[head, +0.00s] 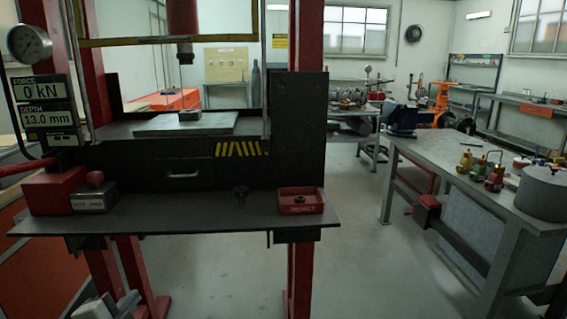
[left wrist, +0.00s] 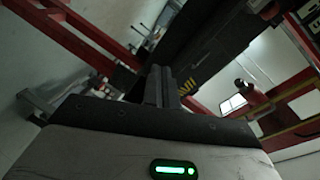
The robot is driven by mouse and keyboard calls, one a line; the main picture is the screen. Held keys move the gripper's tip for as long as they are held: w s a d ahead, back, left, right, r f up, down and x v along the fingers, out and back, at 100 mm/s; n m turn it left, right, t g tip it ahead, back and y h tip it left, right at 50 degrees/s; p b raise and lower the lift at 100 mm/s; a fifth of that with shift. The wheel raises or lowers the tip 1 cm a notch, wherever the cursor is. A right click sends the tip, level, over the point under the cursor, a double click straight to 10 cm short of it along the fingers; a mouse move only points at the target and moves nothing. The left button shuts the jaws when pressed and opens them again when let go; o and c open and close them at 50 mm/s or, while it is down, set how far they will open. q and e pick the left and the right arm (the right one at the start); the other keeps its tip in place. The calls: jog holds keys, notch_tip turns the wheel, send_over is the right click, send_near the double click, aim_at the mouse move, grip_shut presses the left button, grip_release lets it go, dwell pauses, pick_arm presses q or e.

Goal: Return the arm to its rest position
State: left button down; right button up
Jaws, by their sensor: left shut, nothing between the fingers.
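My left gripper shows in the left wrist view (left wrist: 160,84), its two dark fingers pressed together with nothing between them. In the head view only a small part of my left arm and gripper (head: 120,302) shows at the bottom left edge. It is low, below the front shelf of the press (head: 200,210) and apart from it. The rest of the left arm is out of the picture. My right gripper is in neither view.
The red-framed press (head: 303,150) stands ahead, with a red tray (head: 300,202) and a red box (head: 54,192) on its shelf. A grey workbench (head: 450,180) with a pot (head: 543,190) stands at the right. The floor (head: 350,250) between them is clear.

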pick_arm(q)
jog(key=s+d+f+n+g+h, duration=0.1)
jog(key=s+d+f+n, duration=0.4)
jog(key=s, duration=0.5)
jog(key=s+d+f+n+g+h, duration=0.2)
jog(key=s+d+f+n+g, duration=0.2)
jog(key=s+d+f, duration=0.6)
jog(key=shift+s+f+n, duration=0.65)
jog(key=shift+f+n, duration=0.2)
jog(key=shift+n, duration=0.15)
